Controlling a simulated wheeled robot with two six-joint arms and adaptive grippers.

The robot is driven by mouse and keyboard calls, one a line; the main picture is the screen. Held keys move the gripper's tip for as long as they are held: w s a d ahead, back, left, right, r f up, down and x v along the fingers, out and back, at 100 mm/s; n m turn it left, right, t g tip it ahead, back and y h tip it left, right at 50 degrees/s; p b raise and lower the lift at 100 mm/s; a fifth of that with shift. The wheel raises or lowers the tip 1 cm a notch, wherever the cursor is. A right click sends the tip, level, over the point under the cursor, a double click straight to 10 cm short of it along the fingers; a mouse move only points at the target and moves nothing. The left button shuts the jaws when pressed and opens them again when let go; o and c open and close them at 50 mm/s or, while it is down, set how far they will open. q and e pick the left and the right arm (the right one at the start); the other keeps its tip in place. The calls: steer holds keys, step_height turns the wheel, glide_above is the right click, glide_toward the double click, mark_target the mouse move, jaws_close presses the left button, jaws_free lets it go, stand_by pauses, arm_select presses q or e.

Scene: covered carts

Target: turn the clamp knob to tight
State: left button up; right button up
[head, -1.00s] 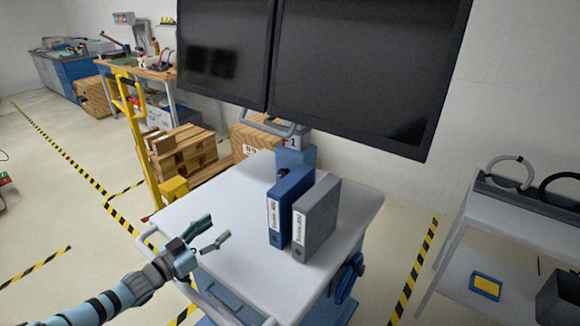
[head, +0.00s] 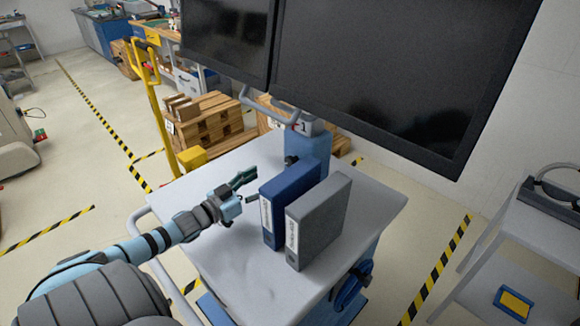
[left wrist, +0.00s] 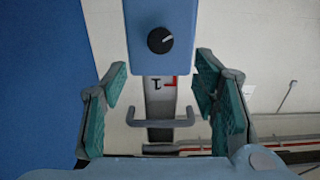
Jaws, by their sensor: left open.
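The clamp knob (head: 291,160) is a small black knob on the front of the blue column (head: 308,150) behind the binders. In the left wrist view the knob (left wrist: 160,40) is round and dark, with a pale pointer line slanting up and right. My left gripper (head: 247,189) is open and empty, just left of the blue binder. In the left wrist view its green-padded fingers (left wrist: 161,80) are spread, with the knob ahead between and above the tips, apart from them. My right gripper is in no view.
A blue binder (head: 290,196) and a grey binder (head: 320,221) stand upright on the white cart top (head: 225,262), close to the gripper. Large dark screens (head: 375,75) hang above the column. A grey handle (head: 270,107) sticks out above it. The cart top's left part is clear.

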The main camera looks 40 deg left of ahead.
mark_target(289, 164)
arm_select(q)
steer(key=w+b, duration=0.1)
steer(key=w, duration=0.2)
steer(key=w+b, duration=0.1)
steer(key=w, duration=0.1)
steer(key=shift+w+d+f+b, duration=0.15)
steer(key=shift+w+f+b, duration=0.15)
steer(key=w, duration=0.2)
steer(key=w+p, duration=0.1)
steer(key=w, duration=0.2)
steer(key=shift+d+r, duration=0.2)
steer(key=shift+w+d, duration=0.1)
steer(key=shift+w, duration=0.25)
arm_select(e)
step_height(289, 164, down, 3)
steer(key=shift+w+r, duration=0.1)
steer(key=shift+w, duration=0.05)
arm_select(q)
steer(key=c, duration=1.2)
steer(key=shift+o, duration=0.2)
